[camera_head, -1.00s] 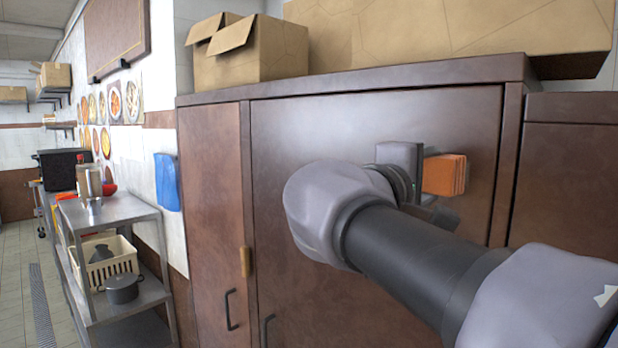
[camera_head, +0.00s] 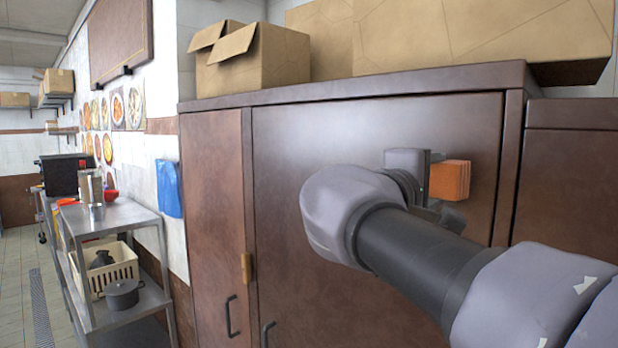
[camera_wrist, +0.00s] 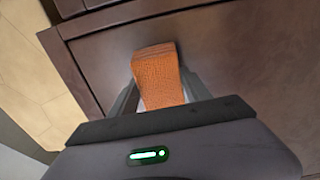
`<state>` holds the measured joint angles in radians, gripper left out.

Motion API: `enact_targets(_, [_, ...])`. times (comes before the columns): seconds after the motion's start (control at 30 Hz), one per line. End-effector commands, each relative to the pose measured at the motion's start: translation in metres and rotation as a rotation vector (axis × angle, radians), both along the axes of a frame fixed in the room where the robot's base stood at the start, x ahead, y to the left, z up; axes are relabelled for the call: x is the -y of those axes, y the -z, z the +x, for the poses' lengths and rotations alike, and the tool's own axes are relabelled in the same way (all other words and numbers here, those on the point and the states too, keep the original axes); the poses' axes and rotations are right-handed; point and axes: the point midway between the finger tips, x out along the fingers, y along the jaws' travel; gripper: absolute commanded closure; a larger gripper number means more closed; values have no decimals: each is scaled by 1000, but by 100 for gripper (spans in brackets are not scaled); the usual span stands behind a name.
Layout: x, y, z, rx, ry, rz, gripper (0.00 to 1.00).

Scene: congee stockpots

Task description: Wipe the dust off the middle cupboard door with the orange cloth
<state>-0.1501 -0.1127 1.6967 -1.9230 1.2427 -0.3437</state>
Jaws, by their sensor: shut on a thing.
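The orange cloth (camera_head: 456,180) is a folded pad held at the end of my arm, against or very close to the middle cupboard door (camera_head: 320,150). Whether it touches the door is hard to tell. In the wrist view the cloth (camera_wrist: 158,78) sits between the two fingers of my gripper (camera_wrist: 155,98), which is shut on it. The door is brown with a dull, greyish sheen in its upper part. In the head view my gripper (camera_head: 440,185) is near the door's upper right, and my arm hides the lower right of the door.
Cardboard boxes (camera_head: 255,62) stand on the cupboard top. A narrow left door (camera_head: 212,190) has a black handle (camera_head: 231,316) and a wooden piece (camera_head: 247,267) at its edge. A steel trolley (camera_head: 115,215) with a crate (camera_head: 108,272) and a pot (camera_head: 122,294) stands at the left.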

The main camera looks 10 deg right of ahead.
Motion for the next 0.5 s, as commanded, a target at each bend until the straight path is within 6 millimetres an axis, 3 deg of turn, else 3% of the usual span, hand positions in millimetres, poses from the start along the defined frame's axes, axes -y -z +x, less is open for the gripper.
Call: enact_targets(0.5, [8, 0, 7, 0, 1, 0, 76])
